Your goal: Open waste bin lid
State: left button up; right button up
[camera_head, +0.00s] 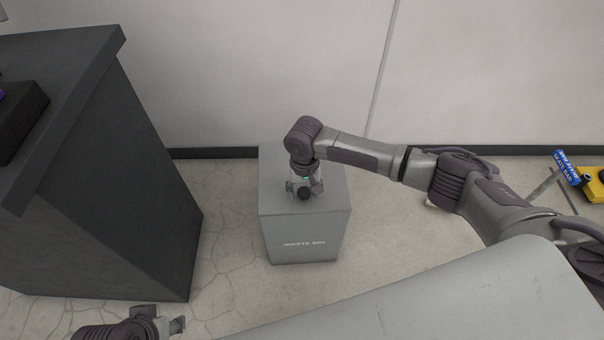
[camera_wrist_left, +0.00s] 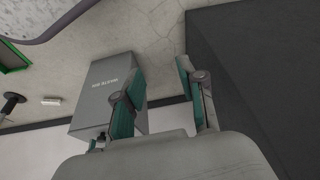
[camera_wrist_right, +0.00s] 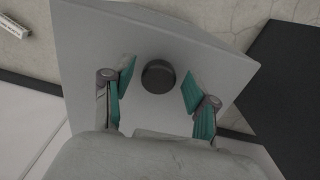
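The grey waste bin (camera_head: 305,228) stands on the floor against the wall, its lettering on the front face. Its flat lid (camera_head: 332,188) looks closed and has a round dark knob (camera_head: 304,193), which also shows in the right wrist view (camera_wrist_right: 158,76). My right gripper (camera_wrist_right: 158,85) is open above the lid, with its teal-padded fingers on either side of the knob and gaps between. My left gripper (camera_head: 176,325) is low at the left in the head view; its fingers (camera_wrist_left: 155,85) are apart and empty. The bin (camera_wrist_left: 100,88) also shows in the left wrist view.
A dark counter (camera_head: 140,150) stands left of the bin, with floor between them. A small white object (camera_head: 432,207) lies on the floor right of the bin.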

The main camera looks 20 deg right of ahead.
jog(key=c, duration=0.7)
jog(key=shift+w+r+p, duration=0.15)
jog(key=shift+r+p, duration=0.3)
jog(key=shift+p, duration=0.05)
jog(key=shift+w+d+r+p, duration=0.1)
jog(key=shift+w+r+p, duration=0.15)
jog(key=shift+r+p, duration=0.6)
jog(key=shift+w+r+p, duration=0.15)
jog(key=shift+r+p, duration=0.15)
jog(key=shift+p, duration=0.05)
pick_arm(q)
jog(key=s+p+x, duration=0.1)
jog(key=x, duration=0.9)
jog(key=shift+s+f+g, duration=0.3)
jog(key=shift+f+g, duration=0.1)
jog(key=shift+f, duration=0.25)
pick_arm(e)
jog(key=shift+w+d+r, duration=0.1)
jog(key=shift+w+r, duration=0.05)
jog(key=shift+r, duration=0.35)
pick_arm(q)
jog(key=shift+d+f, duration=0.1)
jog(key=shift+f, duration=0.05)
pick_arm(e)
jog(key=shift+r, duration=0.1)
